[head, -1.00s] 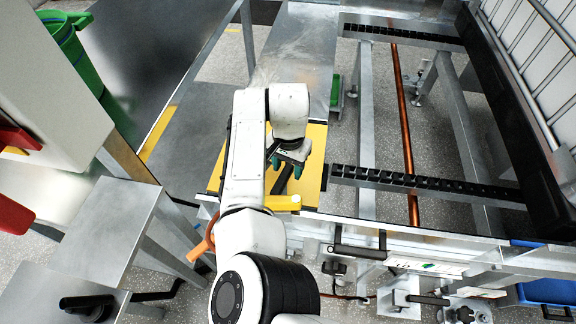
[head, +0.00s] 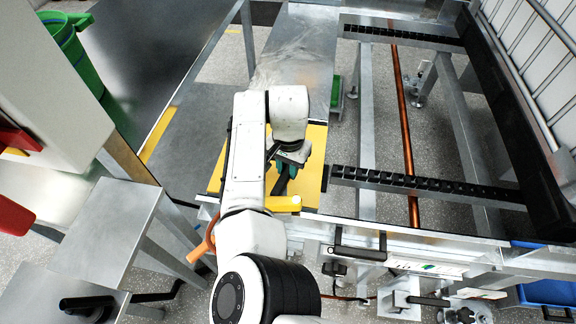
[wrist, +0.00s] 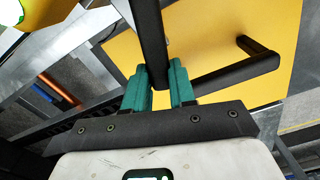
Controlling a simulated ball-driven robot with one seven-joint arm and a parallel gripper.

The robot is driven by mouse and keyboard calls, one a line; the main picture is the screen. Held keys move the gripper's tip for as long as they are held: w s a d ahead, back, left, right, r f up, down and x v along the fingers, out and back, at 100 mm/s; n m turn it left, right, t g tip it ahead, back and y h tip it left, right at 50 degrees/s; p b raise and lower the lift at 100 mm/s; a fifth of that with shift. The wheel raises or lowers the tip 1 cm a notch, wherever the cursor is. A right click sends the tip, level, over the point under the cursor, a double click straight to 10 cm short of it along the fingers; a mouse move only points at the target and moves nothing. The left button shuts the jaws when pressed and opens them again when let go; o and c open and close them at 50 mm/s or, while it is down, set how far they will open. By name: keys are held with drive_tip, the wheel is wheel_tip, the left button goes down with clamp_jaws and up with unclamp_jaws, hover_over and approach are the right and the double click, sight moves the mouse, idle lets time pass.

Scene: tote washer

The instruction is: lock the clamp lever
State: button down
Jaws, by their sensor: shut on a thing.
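The clamp lever, a black bar (wrist: 148,42), runs down from the top of the wrist view to between my green fingertips. My gripper (wrist: 160,84) is shut on it, with one finger on each side. In the head view my gripper (head: 287,168) is over the yellow plate (head: 314,165), partly hidden by my white arm. A dark piece of the lever (head: 281,184) shows just below the fingers. The lever's far end and pivot are not clear.
A black bent handle (wrist: 238,70) lies over the yellow plate, right of my fingers. Metal rails with black rollers (head: 425,185) lie to the right. A steel table (head: 108,232) stands left.

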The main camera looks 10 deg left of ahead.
sight(286, 168)
drive_tip(key=shift+r+n+p, duration=0.2)
drive_tip(key=shift+n+p, duration=0.3)
drive_tip(key=shift+p, duration=0.2)
drive_tip(key=shift+w+a+f+n+p, duration=0.1)
drive_tip(key=shift+a+f+n+p, duration=0.15)
drive_tip(key=shift+n, duration=0.25)
drive_tip(key=c, duration=0.9)
unclamp_jaws()
wheel_tip(286, 168, up, 11)
drive_tip(key=shift+f+p, duration=0.1)
drive_tip(key=shift+p, duration=0.45)
